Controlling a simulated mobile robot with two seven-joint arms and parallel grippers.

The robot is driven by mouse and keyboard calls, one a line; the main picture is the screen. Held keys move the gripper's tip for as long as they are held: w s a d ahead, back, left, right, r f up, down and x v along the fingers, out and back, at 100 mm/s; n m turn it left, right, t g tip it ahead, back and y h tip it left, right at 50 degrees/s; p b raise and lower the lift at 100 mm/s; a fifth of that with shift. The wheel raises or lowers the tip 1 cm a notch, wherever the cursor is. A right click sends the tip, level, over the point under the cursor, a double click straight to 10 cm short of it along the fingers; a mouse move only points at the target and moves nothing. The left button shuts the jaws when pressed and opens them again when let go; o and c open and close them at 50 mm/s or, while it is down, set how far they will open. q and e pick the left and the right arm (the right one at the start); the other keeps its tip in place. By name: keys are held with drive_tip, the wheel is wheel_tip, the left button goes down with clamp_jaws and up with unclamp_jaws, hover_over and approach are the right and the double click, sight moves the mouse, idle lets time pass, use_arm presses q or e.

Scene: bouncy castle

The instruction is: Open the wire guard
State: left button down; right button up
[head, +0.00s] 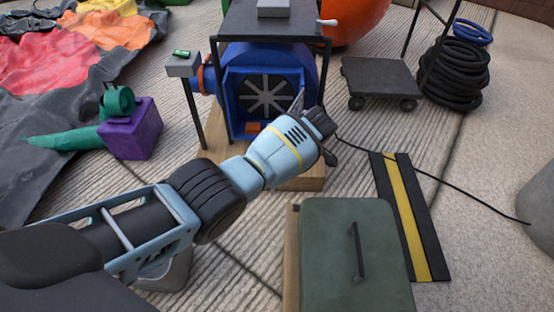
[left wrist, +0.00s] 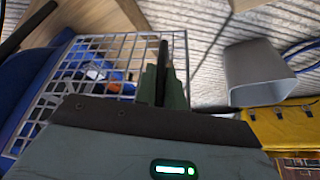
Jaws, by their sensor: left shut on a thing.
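The blue blower (head: 310,75) stands on a wooden board under a dark table, its front opening showing a grey fan (head: 265,95). My left gripper (head: 328,135) is at the right front of this opening. In the left wrist view the wire guard (left wrist: 105,60) is a pale grid standing in front of the blue housing (left wrist: 30,85). A dark upright bar (left wrist: 163,60) at the guard's edge is between my left fingers (left wrist: 163,88), which are shut on it. In the head view the guard is mostly hidden, seen nearly edge-on. My right gripper is not in view.
A red-orange block (head: 256,127) lies at the bottom of the blower opening. A green case (head: 340,240) stands in front. A black cable (head: 440,180) crosses the floor and a black-and-yellow strip (head: 405,215). A purple block (head: 130,130) is at the left, a flat cart (head: 380,80) at the right.

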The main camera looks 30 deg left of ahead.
use_arm(q)
drive_tip(key=d, duration=0.1)
drive_tip(key=w+d+b, duration=0.1)
drive_tip(key=d, duration=0.1)
idle(0.4)
drive_tip(key=shift+r, duration=0.1)
drive_tip(key=c, duration=1.5)
unclamp_jaws()
drive_tip(key=p+v, duration=0.3)
drive_tip(key=v, duration=0.4)
drive_tip(key=shift+r, duration=0.3)
